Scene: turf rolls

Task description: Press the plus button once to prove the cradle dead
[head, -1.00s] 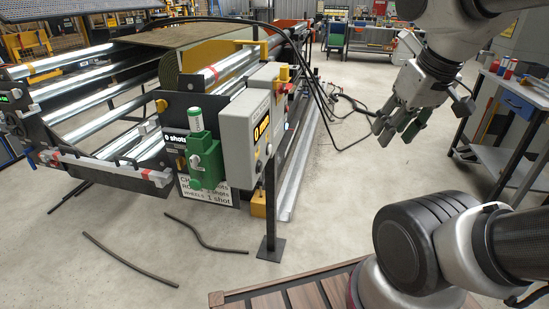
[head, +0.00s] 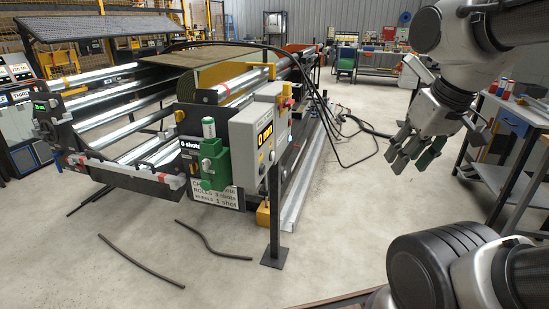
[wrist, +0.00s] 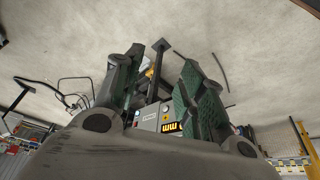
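The cradle (head: 128,128), a frame of shiny metal rollers, stands left of centre. At its near end a grey control box (head: 245,142) on a dark post bears a yellow-lit display (head: 265,134) and small buttons. I cannot read a plus sign on any of them. The box also shows upside down in the wrist view (wrist: 148,118), between my fingers and beyond them. My gripper (head: 418,152) hangs in the air right of the box, well apart from it. Its green-padded fingers are spread and empty.
A green device (head: 213,163) and a placard (head: 218,195) are at the cradle's near end. Black hoses (head: 330,128) run off its right side. Dark strips (head: 140,262) lie on the floor. A workbench (head: 515,115) stands at the right. The floor between is clear.

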